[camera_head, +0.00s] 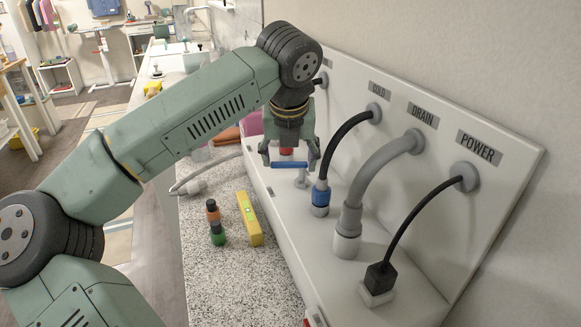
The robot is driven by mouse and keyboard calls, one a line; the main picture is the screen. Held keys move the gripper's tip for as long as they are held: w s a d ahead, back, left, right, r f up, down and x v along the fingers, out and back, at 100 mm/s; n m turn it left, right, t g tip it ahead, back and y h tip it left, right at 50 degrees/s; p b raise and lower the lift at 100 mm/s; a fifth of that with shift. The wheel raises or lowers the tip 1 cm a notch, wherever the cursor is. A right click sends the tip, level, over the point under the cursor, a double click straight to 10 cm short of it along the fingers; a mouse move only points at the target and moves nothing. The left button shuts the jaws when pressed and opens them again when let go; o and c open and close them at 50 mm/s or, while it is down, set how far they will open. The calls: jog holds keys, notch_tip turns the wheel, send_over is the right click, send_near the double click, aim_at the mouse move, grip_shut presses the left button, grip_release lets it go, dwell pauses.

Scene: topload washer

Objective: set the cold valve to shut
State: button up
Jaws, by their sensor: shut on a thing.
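My gripper (290,160) points down at the white panel, with a finger at each end of a short blue bar handle (291,165). It is shut on this handle, which I take to be the cold valve's. The handle lies crosswise in the picture above a pale stem (301,180). A red part (286,152) shows just behind it, partly hidden by my gripper. The COLD label (379,88) is on the back panel. Below it a black hose (346,139) runs down to a blue collar (320,196), close to the right of my gripper.
A grey drain hose (376,173) and a black power cable (413,222) stand to the right. The counter's front is clear.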

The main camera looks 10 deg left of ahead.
jog(key=m, duration=0.1)
jog(key=m+h, duration=0.1)
jog(key=w+m+b, duration=0.1)
jog(key=shift+a+m+h, duration=0.25)
jog(key=shift+m+h, duration=0.05)
jog(key=shift+m, duration=0.1)
jog(key=m, duration=0.1)
jog(key=m+h, duration=0.1)
jog(key=shift+w+m, duration=0.3)
jog(key=m, duration=0.1)
jog(key=w+m+h+p, duration=0.1)
jog(key=m, duration=0.1)
jog(key=shift+r+m+g, duration=0.1)
jog(key=shift+m+g, duration=0.2)
jog(key=shift+w+d+m+g+h+p, duration=0.15)
jog(key=shift+m+g+h+p, duration=0.15)
jog(key=shift+m, duration=0.45)
jog(key=shift+w+d+m+g+h+p, duration=0.1)
jog(key=shift+w+m+g+h+p, duration=0.15)
jog(key=shift+m, duration=0.5)
jog(key=o, duration=1.2)
jog(key=shift+c, duration=0.2)
jog(key=shift+s, duration=0.1)
